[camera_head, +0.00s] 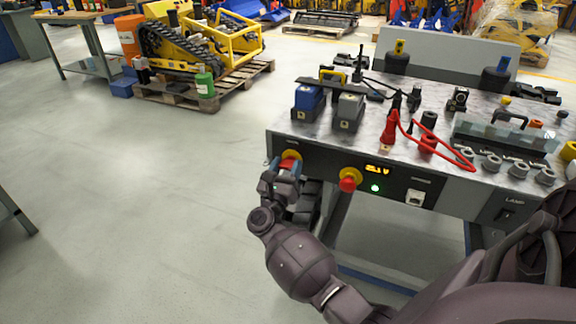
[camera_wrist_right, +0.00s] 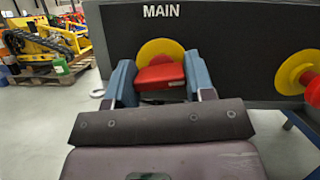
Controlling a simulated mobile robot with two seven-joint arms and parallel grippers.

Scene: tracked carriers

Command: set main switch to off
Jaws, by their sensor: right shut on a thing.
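The main switch is a red handle (camera_head: 290,160) on a yellow disc (camera_head: 292,154) at the left end of the bench's dark front panel. In the right wrist view the red handle (camera_wrist_right: 160,74) sits below the word MAIN, in front of the yellow disc (camera_wrist_right: 158,50), and looks roughly level. My right gripper (camera_head: 286,165) is at the switch. Its two blue-grey fingers are shut on the handle from left and right, as the right wrist view (camera_wrist_right: 159,80) shows. The fingers cover the handle's sides. My left gripper is not in view.
A red knob on a yellow disc (camera_head: 348,182) sticks out right of the switch. Beside it are a lit amber voltage display (camera_head: 377,169), a green light (camera_head: 375,188) and a lamp switch (camera_head: 507,215). Cables and devices crowd the bench top. The floor at left is clear.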

